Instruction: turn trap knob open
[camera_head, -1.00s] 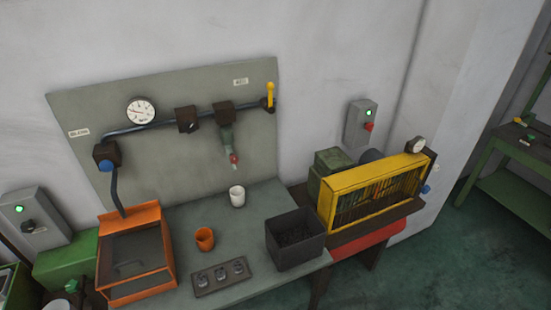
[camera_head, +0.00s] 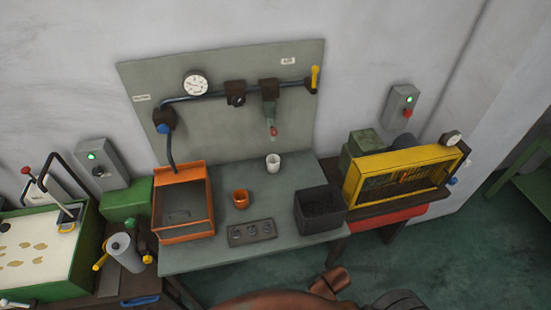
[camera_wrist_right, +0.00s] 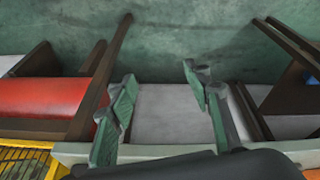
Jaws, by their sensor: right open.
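A green trap bowl (camera_head: 270,112) hangs from the pipe on the grey wall panel (camera_head: 210,125) in the head view. A small red knob (camera_head: 273,131) sits at its lower end, above a white cup (camera_head: 273,163) on the bench. I cannot tell the knob's open or shut position. My right gripper (camera_wrist_right: 160,78) shows in the right wrist view, with its green-padded fingers spread apart. It is empty, with floor and a pale surface between and beyond the fingers. Nothing shows it near the knob. My left gripper is not in view.
The bench (camera_head: 205,258) holds an orange cup (camera_head: 240,198), a dark bin (camera_head: 319,210), a tray with several small parts (camera_head: 250,231) and an orange-framed box (camera_head: 183,205). A yellow-guarded machine (camera_head: 350,190) stands right. A yellow handle (camera_head: 314,78) ends the pipe.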

